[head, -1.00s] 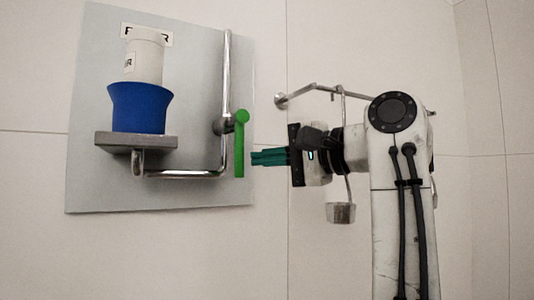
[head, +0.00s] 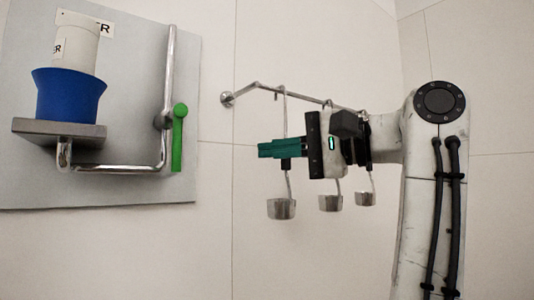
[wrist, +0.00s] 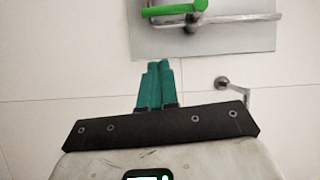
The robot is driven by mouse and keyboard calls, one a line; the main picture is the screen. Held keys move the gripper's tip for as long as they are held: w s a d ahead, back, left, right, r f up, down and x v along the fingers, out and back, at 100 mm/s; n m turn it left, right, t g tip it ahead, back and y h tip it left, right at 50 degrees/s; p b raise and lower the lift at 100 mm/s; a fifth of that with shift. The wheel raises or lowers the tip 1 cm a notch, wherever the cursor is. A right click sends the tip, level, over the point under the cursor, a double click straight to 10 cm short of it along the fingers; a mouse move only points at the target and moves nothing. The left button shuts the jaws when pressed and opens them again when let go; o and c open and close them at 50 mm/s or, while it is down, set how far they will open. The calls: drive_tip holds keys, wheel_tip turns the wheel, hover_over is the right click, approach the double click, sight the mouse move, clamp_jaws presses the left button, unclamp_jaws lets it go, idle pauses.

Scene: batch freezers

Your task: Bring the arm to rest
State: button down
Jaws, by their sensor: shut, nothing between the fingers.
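My gripper (head: 262,150) has teal fingers that are shut with nothing between them. In the head view it points left, a clear gap to the right of the green valve lever (head: 178,138). The lever hangs straight down beside the chrome pipe (head: 170,70). My arm stands at the right of the head view.
A wall rail (head: 295,95) carries several hanging metal ladles, one cup (head: 281,208) below my gripper; the rail and my gripper overlap in view. A blue cup (head: 68,96) with a white cylinder (head: 77,45) sits on a grey shelf (head: 30,130). Wall below is bare.

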idle(0.3)
